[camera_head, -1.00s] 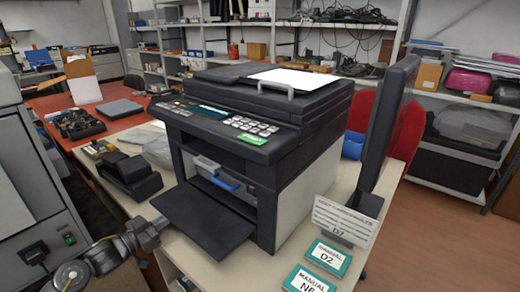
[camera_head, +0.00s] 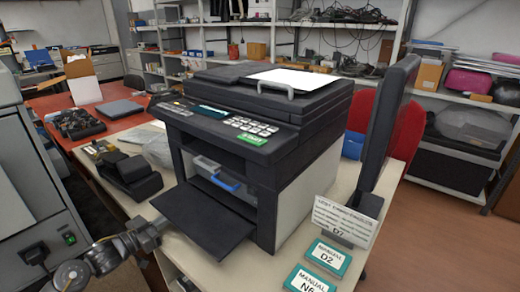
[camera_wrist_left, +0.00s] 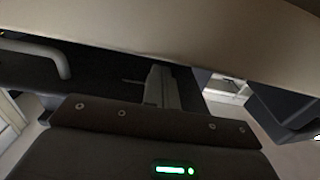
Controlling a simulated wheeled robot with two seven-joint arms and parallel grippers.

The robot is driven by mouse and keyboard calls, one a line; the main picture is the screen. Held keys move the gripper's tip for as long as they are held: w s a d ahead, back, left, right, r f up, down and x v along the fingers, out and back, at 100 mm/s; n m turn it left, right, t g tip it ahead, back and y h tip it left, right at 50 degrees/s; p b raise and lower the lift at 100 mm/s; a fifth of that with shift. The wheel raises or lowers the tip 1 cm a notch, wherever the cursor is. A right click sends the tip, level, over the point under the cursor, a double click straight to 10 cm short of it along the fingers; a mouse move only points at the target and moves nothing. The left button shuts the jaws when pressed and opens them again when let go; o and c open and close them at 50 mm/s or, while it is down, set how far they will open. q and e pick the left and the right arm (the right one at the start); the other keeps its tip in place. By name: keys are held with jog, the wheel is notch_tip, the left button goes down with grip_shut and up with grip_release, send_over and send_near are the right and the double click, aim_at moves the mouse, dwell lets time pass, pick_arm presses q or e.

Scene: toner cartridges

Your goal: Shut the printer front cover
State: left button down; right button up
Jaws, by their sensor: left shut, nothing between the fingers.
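The printer (camera_head: 300,165) stands on the table, dark on top with a pale side panel. Its front cover (camera_head: 205,218) is open, a flat black panel sticking out from the lower front at a slight tilt. My left arm comes in from the lower left, and its wrist ends at the cover's left edge. The fingertips are hidden below or behind the cover in the head view; I cannot tell if they touch it. In the left wrist view my left gripper (camera_wrist_left: 162,88) has its grey fingers together with nothing between them. My right gripper is not in view.
A black device (camera_head: 130,178) sits left of the printer. Two manuals (camera_head: 328,256) and a label card (camera_head: 340,220) lie or stand to the right, near a dark monitor (camera_head: 388,125). A grey cabinet (camera_head: 35,200) stands at the left. Blue parts (camera_head: 225,183) show inside the printer opening.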

aim_at(166, 209)
pick_arm(q)
jog(key=shift+r+p, duration=1.2)
jog(key=shift+p, duration=0.05)
jog(key=shift+w+d+r+p, duration=0.1)
jog(key=shift+r+p, duration=0.5)
jog(key=shift+r, duration=0.1)
jog(key=shift+w+d+r+p, duration=0.1)
jog(key=shift+r+p, duration=0.5)
jog(key=shift+r, duration=0.1)
jog(key=shift+r, duration=0.1)
jog(key=shift+w+d+r+p, duration=0.2)
jog(key=shift+w+r+p, duration=0.05)
jog(key=shift+r+p, duration=0.3)
jog(key=shift+w+d+r+p, duration=0.2)
jog(key=shift+r+p, duration=0.25)
jog(key=shift+r, duration=0.3)
